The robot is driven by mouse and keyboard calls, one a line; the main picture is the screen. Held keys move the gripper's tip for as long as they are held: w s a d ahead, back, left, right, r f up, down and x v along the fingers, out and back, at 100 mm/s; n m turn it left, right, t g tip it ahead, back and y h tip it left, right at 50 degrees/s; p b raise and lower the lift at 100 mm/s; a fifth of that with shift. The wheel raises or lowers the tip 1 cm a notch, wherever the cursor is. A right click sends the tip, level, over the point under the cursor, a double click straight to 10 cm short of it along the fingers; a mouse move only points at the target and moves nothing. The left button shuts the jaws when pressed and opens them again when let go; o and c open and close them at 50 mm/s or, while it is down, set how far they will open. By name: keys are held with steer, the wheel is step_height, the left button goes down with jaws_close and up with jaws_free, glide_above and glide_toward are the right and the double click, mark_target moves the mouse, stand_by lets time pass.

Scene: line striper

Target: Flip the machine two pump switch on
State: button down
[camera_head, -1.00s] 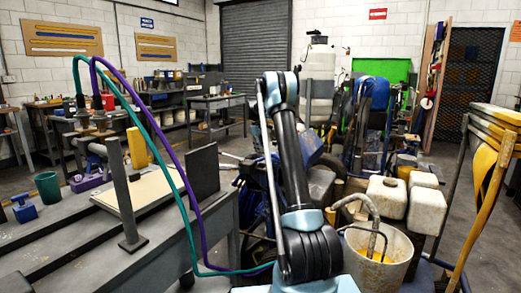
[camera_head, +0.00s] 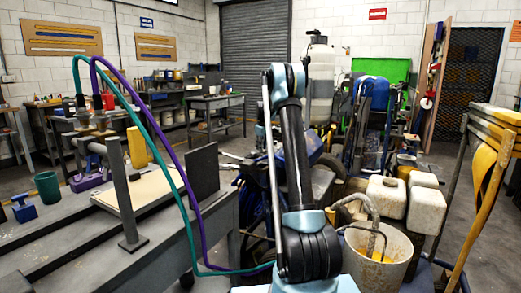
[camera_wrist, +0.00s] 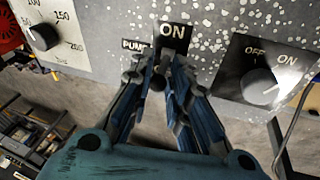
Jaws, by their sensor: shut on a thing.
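In the wrist view my gripper (camera_wrist: 163,66) reaches up to a speckled control panel (camera_wrist: 215,30). Its two blue-lined fingers converge on a small dark switch lever (camera_wrist: 158,82) and are shut on it. The lever shows between the fingers, below a black plate (camera_wrist: 173,37) marked ON. A label reading PUMP (camera_wrist: 135,45) is beside it, partly covered by the left finger. The lower part of the plate is hidden by the fingers. In the head view my arm is extended, and the gripper and switch are out of sight behind it.
A rotary knob (camera_wrist: 260,86) marked OFF and ON is right of the fingers; a numbered dial (camera_wrist: 43,37) is at left. In the head view a grey bench (camera_head: 70,240) stands left, a white bucket (camera_head: 380,258) and containers (camera_head: 408,212) right. A tank (camera_head: 320,85) stands behind my arm.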

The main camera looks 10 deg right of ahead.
steer(key=shift+s+d+r+t+y, duration=0.1)
steer(key=shift+s+d+t+y, duration=0.1)
steer(key=shift+d+t+y, duration=0.65)
steer(key=shift+m+y, duration=0.25)
steer(key=shift+m, duration=0.05)
steer(key=c, duration=1.6)
jaws_free()
steer(key=shift+a, duration=0.15)
steer(key=shift+s+r, duration=0.15)
steer(key=shift+r, duration=0.05)
steer(key=v, duration=1.1)
steer(key=shift+s+d+r, duration=0.1)
steer(key=shift+s+d, duration=0.05)
steer(key=shift+d, duration=0.05)
